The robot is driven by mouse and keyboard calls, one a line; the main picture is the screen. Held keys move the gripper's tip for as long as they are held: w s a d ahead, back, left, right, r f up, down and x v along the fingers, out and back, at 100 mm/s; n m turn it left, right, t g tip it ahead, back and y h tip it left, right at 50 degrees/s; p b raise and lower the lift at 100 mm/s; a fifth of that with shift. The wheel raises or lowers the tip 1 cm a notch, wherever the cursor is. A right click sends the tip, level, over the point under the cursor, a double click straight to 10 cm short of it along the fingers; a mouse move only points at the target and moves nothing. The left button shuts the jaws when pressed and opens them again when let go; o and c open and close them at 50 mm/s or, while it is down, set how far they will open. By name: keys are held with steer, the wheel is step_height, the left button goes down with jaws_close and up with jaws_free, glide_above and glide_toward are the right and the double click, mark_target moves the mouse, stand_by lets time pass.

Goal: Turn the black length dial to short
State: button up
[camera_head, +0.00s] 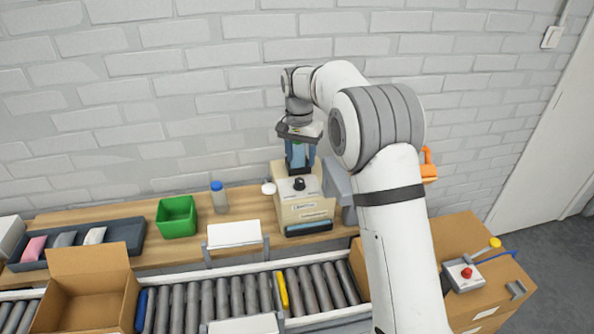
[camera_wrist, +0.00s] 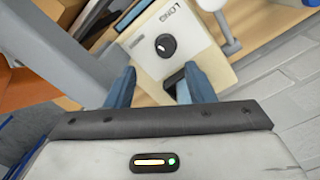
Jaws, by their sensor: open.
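The black dial (camera_head: 299,184) is a round knob on the sloped face of a cream machine (camera_head: 290,212) on the wooden bench. In the wrist view the dial (camera_wrist: 165,46) shows a small pale mark, and the printed word LONG is readable on the face above it. My gripper (camera_head: 299,165) is above and behind the dial, fingers pointing down. In the wrist view my gripper (camera_wrist: 160,74) has its two blue fingers apart, with nothing between them. The dial lies beyond the fingertips, apart from them.
A grey post-like part (camera_head: 337,180) stands right of the machine. A white round knob (camera_head: 268,188) sits at its left. A green bin (camera_head: 177,216) and a blue-capped bottle (camera_head: 219,197) stand farther left. The roller conveyor (camera_head: 215,295) runs in front. The brick wall is close behind.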

mark_target(299, 180)
steer(key=shift+w+a+f, duration=0.3)
steer(key=shift+w+f, duration=0.25)
steer(key=shift+f, duration=0.2)
steer(key=shift+s+d+f+p, duration=0.1)
steer(key=shift+f+p, duration=0.3)
steer(key=shift+f, duration=1.4)
steer(key=shift+s+f+p, duration=0.1)
steer(key=shift+f+p, duration=0.25)
steer(key=shift+f, duration=1.4)
steer(key=c, duration=1)
steer(key=n+b, duration=0.1)
steer(key=n, duration=0.1)
steer(key=shift+n, duration=0.4)
steer(key=shift+n+b, duration=0.5)
steer(key=shift+n, duration=0.7)
steer(key=o, duration=1)
